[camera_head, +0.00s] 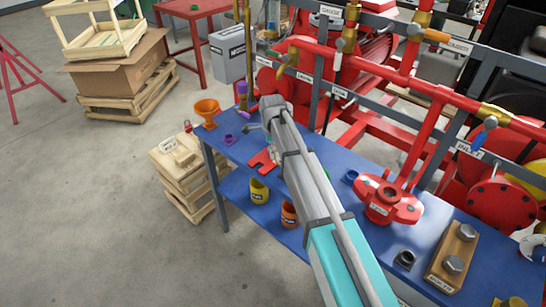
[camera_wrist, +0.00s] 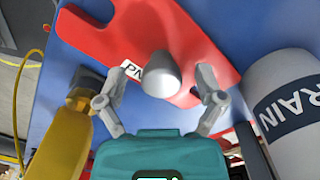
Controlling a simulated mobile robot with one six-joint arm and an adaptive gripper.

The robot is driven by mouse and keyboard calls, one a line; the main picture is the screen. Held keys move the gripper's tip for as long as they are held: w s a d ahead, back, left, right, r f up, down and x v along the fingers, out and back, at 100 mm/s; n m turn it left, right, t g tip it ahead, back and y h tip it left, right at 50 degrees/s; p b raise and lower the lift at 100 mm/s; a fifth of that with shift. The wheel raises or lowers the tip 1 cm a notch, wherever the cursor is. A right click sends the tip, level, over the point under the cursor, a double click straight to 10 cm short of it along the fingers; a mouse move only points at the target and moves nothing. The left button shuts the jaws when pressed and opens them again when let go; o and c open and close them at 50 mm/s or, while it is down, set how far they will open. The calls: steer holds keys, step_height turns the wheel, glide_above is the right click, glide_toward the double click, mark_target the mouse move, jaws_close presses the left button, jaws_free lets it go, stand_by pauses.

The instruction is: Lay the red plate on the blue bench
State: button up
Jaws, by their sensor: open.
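The red plate (camera_head: 262,160) shows in the head view at the left part of the blue bench (camera_head: 325,163), partly hidden by my arm. It has a slot in one edge. In the wrist view the red plate (camera_wrist: 150,35) fills the upper middle, with blue surface (camera_wrist: 265,25) behind it. A grey rounded knob (camera_wrist: 161,74) stands in front of the plate, beside a partly hidden white label. My gripper (camera_wrist: 158,100) is open, its two fingers apart on either side of the knob. I cannot tell whether they touch it, or whether the plate rests flat.
In the wrist view, a yellow part (camera_wrist: 68,130) is close on the left and a white cylinder marked "DRAIN" (camera_wrist: 290,115) on the right. An orange funnel (camera_head: 206,108), a red flanged body (camera_head: 385,203) and a wooden block with bolts (camera_head: 452,258) stand on the bench. Red pipework is behind.

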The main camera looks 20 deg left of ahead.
jaws_close()
steer(key=shift+r, duration=0.2)
stand_by(0.5)
step_height(320, 180, up, 18)
steer(key=p, duration=1.8)
steer(key=shift+f, duration=0.25)
